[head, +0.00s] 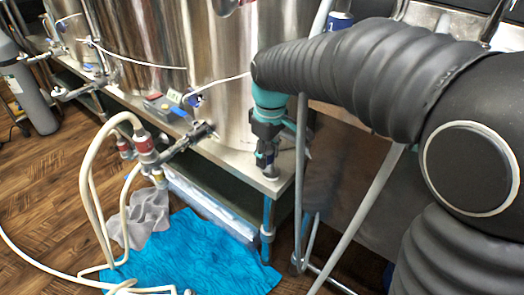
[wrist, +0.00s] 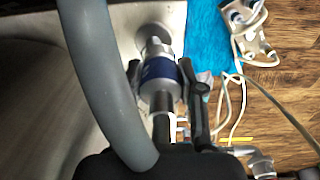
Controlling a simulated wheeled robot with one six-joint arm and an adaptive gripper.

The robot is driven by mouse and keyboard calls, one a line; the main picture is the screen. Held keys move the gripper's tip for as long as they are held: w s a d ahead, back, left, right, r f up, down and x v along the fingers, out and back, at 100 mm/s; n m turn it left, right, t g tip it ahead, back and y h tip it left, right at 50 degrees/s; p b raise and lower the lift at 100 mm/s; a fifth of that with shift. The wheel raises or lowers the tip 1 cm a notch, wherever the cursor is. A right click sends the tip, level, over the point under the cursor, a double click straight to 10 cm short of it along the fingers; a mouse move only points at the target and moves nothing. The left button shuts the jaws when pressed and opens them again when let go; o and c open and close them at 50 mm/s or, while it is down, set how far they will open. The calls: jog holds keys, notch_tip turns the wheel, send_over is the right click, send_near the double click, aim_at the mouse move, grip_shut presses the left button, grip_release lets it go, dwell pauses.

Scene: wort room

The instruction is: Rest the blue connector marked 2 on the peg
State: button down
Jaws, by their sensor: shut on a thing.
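My gripper (head: 266,150) is low beside the tank, over the front corner of the steel bench. It is shut on a blue-banded connector (wrist: 159,71). In the wrist view the connector sits between the two dark fingers, with its silver end pointing away from my palm. In the head view the connector (head: 269,172) shows only as a small piece below the fingers, close to the bench top. I cannot read a number on it. I cannot make out the peg; the connector and fingers may cover it. Whether the connector touches anything below is unclear.
A thick grey hose (wrist: 95,75) runs close beside my gripper. The steel bench (head: 238,163) ends in a corner right there. Red-banded fittings (head: 146,146) with pale hoses stand to the left. A blue cloth (head: 190,258) lies on the wooden floor below.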

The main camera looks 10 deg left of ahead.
jog(key=shift+s+d+f, duration=0.1)
jog(key=shift+d+f, duration=0.2)
jog(key=shift+f, duration=0.2)
jog(key=shift+d+f, duration=0.25)
jog(key=shift+f, duration=0.25)
jog(key=shift+r+p, duration=0.75)
jog(key=shift+p, duration=0.15)
jog(key=shift+w+r+p, duration=0.25)
jog(key=shift+w+p, duration=0.1)
jog(key=shift+d+r+p, duration=0.25)
jog(key=shift+r+p, duration=0.05)
jog(key=shift+r, duration=0.2)
jog(key=shift+d+r+p, duration=0.2)
jog(key=shift+r+p, duration=0.05)
jog(key=shift+r, duration=0.2)
jog(key=shift+a+r, duration=0.1)
jog(key=shift+r, duration=0.3)
jog(key=shift+a+f, duration=0.1)
jog(key=shift+f, duration=0.05)
